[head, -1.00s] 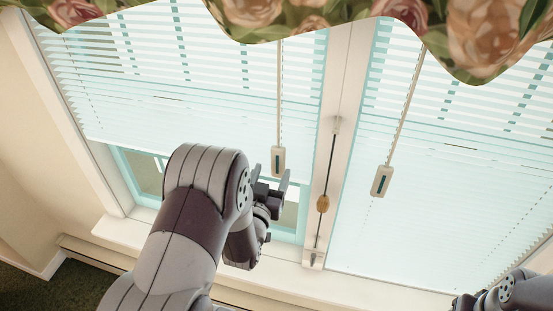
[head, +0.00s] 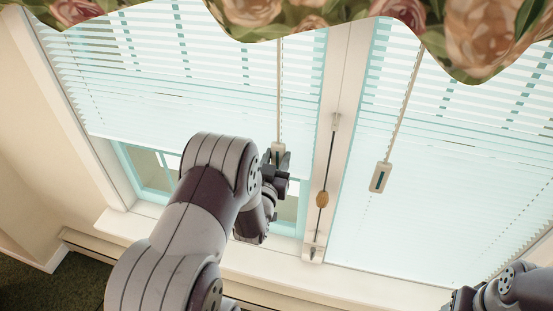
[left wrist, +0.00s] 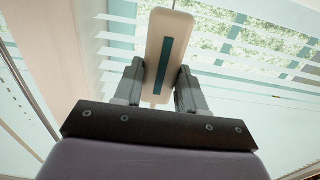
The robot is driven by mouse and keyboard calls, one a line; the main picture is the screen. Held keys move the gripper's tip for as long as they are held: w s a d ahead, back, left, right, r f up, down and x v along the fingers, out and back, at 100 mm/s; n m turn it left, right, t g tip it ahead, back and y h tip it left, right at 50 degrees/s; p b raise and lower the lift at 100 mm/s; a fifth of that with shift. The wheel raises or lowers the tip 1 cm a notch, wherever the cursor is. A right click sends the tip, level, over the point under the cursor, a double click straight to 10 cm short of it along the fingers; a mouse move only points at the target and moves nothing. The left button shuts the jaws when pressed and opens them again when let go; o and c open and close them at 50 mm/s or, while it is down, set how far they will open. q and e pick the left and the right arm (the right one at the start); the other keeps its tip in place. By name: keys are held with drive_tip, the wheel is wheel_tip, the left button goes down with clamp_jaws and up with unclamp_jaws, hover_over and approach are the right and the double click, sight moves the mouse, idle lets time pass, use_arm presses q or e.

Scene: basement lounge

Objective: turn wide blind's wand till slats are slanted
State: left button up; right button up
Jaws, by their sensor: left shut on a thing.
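Two white slatted blinds hang side by side, a left blind (head: 130,75) and a right blind (head: 430,215). I cannot tell which is the wider, as the right one runs out of view. The left blind's wand (head: 278,95) ends in a pale handle with a teal stripe (head: 278,148). My left gripper (head: 276,160) is shut on this handle. The handle (left wrist: 168,35) stands between both fingers in the left wrist view. Gaps show between the upper slats of both blinds. The right blind's wand handle (head: 380,177) hangs free. My right gripper is out of view; part of that arm shows at bottom right.
A post (head: 335,100) between the blinds carries a rod with a tan knob (head: 322,199), right of my left gripper. A floral valance (head: 290,15) hangs above. The window sill (head: 130,226) runs below.

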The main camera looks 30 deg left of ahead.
use_arm(q)
drive_tip(key=shift+d, duration=0.1)
drive_tip(key=n+y+b, duration=0.1)
drive_tip(key=n+g+y+b, duration=0.1)
drive_tip(key=y, duration=0.1)
drive_tip(key=n+y, duration=0.1)
drive_tip(key=shift+w+d+f+g+y+b, duration=0.1)
drive_tip(key=shift+d+f+g+y+b, duration=0.1)
drive_tip(key=shift+d+g+y+b, duration=0.15)
drive_tip(key=shift+w+r+n+g+y+b, duration=0.1)
drive_tip(key=shift+n+g+y+b, duration=0.95)
drive_tip(key=shift+n+g+y, duration=0.9)
drive_tip(key=shift+y, duration=0.3)
drive_tip(key=shift+r, duration=0.1)
drive_tip(key=o, duration=1.1)
drive_tip(key=shift+w, duration=0.1)
drive_tip(key=shift+c, duration=0.2)
